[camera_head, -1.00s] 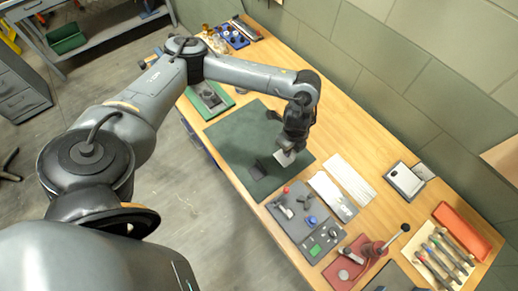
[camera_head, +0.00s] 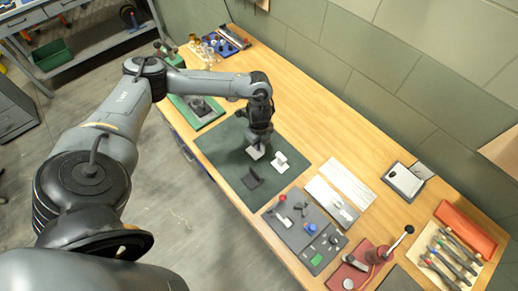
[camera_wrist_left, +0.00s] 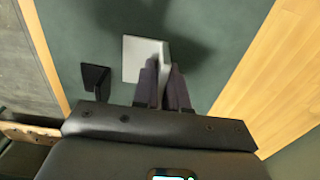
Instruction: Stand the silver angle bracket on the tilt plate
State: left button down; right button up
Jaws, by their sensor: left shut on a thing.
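A silver angle bracket (camera_wrist_left: 132,58) sits in the jaws of my left gripper (camera_wrist_left: 165,88), its upright leg between the fingers and its flat leg to the left. In the head view the gripper (camera_head: 257,146) is over the dark green mat, with the bracket (camera_head: 254,153) small at its tip. How far it is above the mat is hard to tell. A grey device on a green base (camera_head: 197,106), at the mat's far left, may be the tilt plate; my arm partly covers it. My right gripper is not in view.
A second pale bracket (camera_head: 280,163) stands on the green mat (camera_head: 225,160), right of the gripper. A dark bracket (camera_head: 251,179) is nearer the front; it also shows in the wrist view (camera_wrist_left: 95,78). A grey tool tray (camera_head: 305,232) lies right of the mat.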

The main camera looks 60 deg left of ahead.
pick_arm(q)
notch_tip(320, 180, down, 4)
jog(key=shift+r, duration=0.1)
jog(key=shift+f, duration=0.2)
jog(key=c, duration=1.2)
grip_release()
jog(key=shift+o, duration=0.2)
